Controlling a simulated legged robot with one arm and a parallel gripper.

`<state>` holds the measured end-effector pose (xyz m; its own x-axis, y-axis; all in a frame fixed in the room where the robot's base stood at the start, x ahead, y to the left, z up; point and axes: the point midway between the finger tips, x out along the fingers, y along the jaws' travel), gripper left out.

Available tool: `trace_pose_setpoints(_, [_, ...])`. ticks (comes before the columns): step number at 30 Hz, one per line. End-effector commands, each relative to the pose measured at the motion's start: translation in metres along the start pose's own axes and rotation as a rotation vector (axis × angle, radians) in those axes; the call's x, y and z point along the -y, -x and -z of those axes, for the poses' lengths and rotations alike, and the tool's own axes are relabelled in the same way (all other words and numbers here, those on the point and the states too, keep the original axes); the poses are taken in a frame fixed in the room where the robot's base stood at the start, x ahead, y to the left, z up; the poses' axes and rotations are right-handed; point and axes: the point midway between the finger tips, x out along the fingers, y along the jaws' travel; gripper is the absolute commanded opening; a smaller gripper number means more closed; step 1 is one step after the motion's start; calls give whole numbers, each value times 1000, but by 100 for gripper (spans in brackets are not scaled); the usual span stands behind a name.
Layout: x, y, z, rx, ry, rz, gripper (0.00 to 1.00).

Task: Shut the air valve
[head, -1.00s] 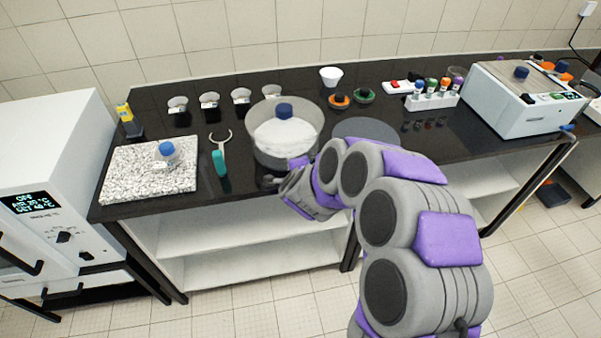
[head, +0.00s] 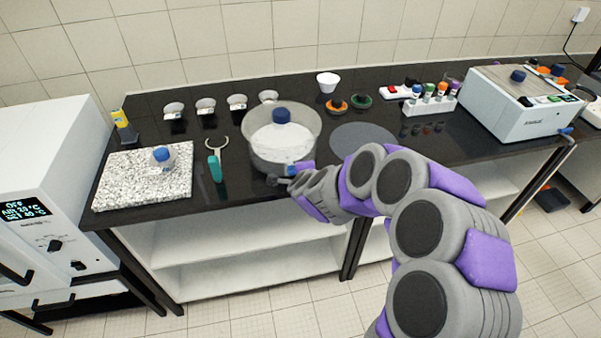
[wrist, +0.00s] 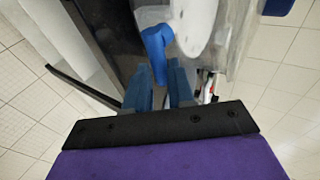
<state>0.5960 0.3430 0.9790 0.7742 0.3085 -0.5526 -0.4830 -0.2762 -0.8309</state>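In the wrist view the blue handle (wrist: 155,43) hangs beside a white round part (wrist: 193,25). My gripper (wrist: 160,78) is open, with its two blue fingers on either side of the handle's lower end. I cannot tell whether they touch it. In the head view my gripper (head: 287,182) is at the vessel's front, partly hidden by my wrist.
A granite slab (head: 128,187) with a blue-capped jar (head: 162,158) and a teal-handled tool (head: 215,168) lie left. A grey disc (head: 362,139) lies right of the vessel. A white tube rack (head: 430,103) and a white machine (head: 515,100) stand farther right. The floor in front is clear.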

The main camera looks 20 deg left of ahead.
Motion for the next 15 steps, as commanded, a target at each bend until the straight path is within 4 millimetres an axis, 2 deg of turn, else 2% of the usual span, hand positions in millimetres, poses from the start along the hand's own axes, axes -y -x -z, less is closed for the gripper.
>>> trace_pose_setpoints(1, [0,0,0,1,0,0,28])
trace_pose_setpoints(6, [0,1,-4,3,4,0,44])
trace_pose_setpoints(15, [0,2,-8,4,9,-1,44])
